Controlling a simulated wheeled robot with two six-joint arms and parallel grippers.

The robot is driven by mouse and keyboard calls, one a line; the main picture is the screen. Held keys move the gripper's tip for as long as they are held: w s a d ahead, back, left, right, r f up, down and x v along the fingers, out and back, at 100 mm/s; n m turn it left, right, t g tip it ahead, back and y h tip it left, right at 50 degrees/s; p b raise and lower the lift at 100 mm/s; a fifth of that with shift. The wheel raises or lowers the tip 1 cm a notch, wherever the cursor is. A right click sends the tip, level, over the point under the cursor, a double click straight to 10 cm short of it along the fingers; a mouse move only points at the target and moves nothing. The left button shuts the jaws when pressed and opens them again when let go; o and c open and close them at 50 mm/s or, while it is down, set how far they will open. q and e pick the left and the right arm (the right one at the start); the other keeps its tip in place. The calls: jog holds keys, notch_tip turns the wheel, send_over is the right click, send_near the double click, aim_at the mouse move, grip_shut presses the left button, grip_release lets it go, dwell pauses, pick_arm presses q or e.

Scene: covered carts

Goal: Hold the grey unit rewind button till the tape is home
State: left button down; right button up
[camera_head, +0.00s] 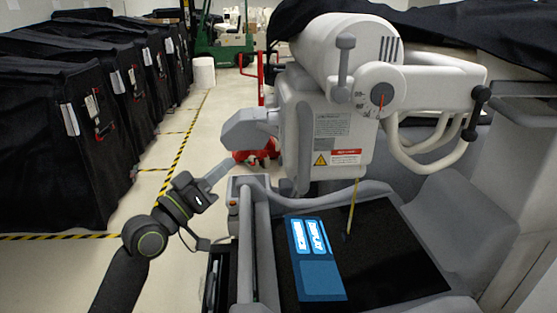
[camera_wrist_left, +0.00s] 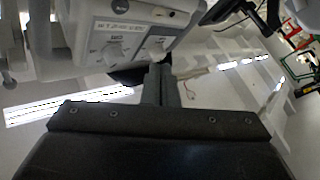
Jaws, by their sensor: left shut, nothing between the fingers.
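The grey unit (camera_head: 300,110) is a boxy head with a yellow warning label, hanging from a thick white arm over a dark cart top. A thin yellowish strip (camera_head: 353,207), apparently the tape, hangs from its underside to near the cart top. My left gripper (camera_head: 222,170) is shut and empty, left of the unit and below its grey side part. In the left wrist view my shut fingers (camera_wrist_left: 160,80) point toward the lower edge of a pale unit face (camera_wrist_left: 120,40) with two knobs; contact cannot be told. I cannot identify the rewind button. My right gripper is not in view.
A blue panel (camera_head: 315,260) lies on the dark cart top (camera_head: 385,265). A small grey box (camera_head: 247,185) with an orange button sits at the cart's left rail. Black covered carts (camera_head: 50,140) line the left. The striped floor aisle between is free.

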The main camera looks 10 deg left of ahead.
pick_arm(q)
jog(key=w+d, duration=0.2)
jog(key=d, duration=0.5)
jog(key=shift+w+d, duration=0.1)
jog(key=shift+d, duration=0.1)
dwell(1.9)
jog(key=shift+d, duration=0.25)
jog(key=shift+w+d, duration=0.15)
jog(key=shift+d, duration=0.25)
dwell(0.7)
jog(key=shift+a, duration=0.1)
jog(key=shift+s+a, duration=0.25)
jog(key=shift+a, duration=0.45)
jog(key=shift+s+a, duration=0.25)
jog(key=shift+a, duration=0.55)
jog(key=shift+s+a, duration=0.2)
jog(key=shift+a, duration=0.6)
jog(key=shift+s+a, duration=0.25)
jog(key=shift+a, duration=0.55)
